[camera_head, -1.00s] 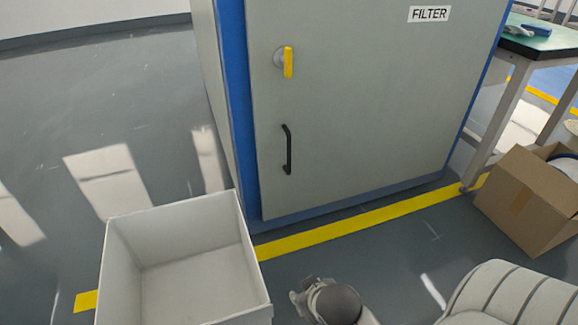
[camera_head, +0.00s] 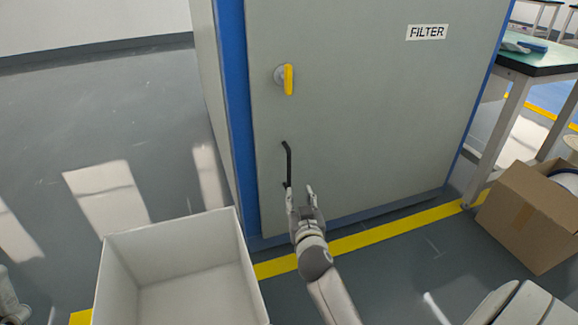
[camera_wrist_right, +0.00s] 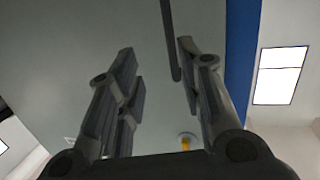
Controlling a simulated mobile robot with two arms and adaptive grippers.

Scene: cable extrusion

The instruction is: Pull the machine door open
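The grey machine door (camera_head: 360,120) carries a FILTER label and looks shut in its blue frame. A black bar handle (camera_head: 288,163) stands upright on it near the left edge. My right gripper (camera_head: 300,189) is open and empty at the handle's lower end, its left finger overlapping that end in the head view. In the right wrist view, the handle (camera_wrist_right: 170,40) shows near one finger of the open gripper (camera_wrist_right: 157,58); contact cannot be told. A pale part of my left arm shows at the lower left edge; its fingers cannot be made out.
A yellow knob (camera_head: 288,79) sits above the handle. An open white bin (camera_head: 170,235) stands on the floor in front of the door's left side. A cardboard box (camera_head: 525,215) and a green-topped table (camera_head: 545,62) are at the right. A yellow floor line (camera_head: 400,226) runs before the machine.

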